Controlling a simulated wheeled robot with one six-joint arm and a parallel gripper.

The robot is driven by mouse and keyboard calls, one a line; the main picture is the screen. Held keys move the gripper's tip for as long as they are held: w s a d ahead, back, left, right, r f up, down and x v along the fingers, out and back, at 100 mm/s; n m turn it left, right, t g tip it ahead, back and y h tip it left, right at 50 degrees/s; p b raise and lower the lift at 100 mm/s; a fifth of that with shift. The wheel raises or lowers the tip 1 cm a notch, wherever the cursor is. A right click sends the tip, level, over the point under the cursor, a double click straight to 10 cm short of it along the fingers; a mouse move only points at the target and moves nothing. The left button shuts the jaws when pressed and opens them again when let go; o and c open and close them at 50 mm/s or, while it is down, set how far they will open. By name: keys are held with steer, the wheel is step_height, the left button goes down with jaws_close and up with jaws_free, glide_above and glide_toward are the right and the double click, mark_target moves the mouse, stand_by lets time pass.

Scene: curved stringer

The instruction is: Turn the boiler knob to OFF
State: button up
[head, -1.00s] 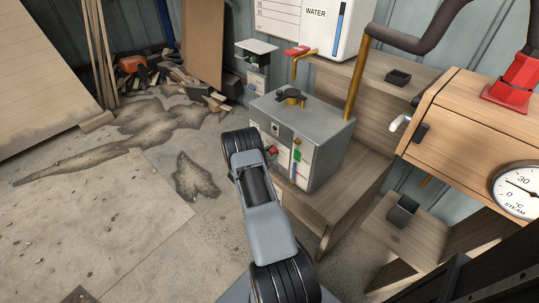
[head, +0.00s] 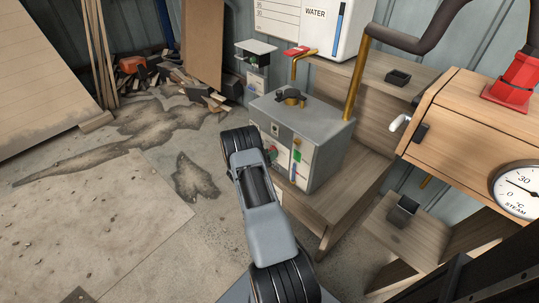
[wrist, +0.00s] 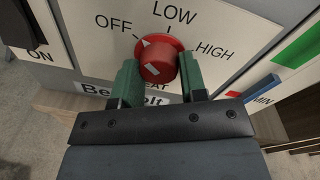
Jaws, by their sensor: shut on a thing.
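The red boiler knob (wrist: 160,64) is on the pale front panel in the wrist view, below the words OFF, LOW and HIGH. A white triangle shows on the upper left of its base, on the side toward OFF. Another white mark is on its front face. My gripper (wrist: 160,84) is shut on the knob, with one green finger on each side. The grey boiler box (head: 318,133) stands on a wooden step in the head view. My arm reaches its front from the lower middle, and the knob is largely hidden there.
A black part (wrist: 22,22) by the word ON is at left. A wooden cabinet (head: 470,120) with a gauge stands right. The concrete floor at left is mostly open.

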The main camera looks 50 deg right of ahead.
steer(key=shift+n, duration=0.9)
steer(key=o, duration=0.9)
steer(key=shift+o, duration=0.2)
steer(key=a+p, duration=0.2)
steer(key=a, duration=1.1)
steer(key=shift+w+a+r, duration=0.2)
steer(key=shift+a+r, duration=0.2)
steer(key=shift+r, duration=0.05)
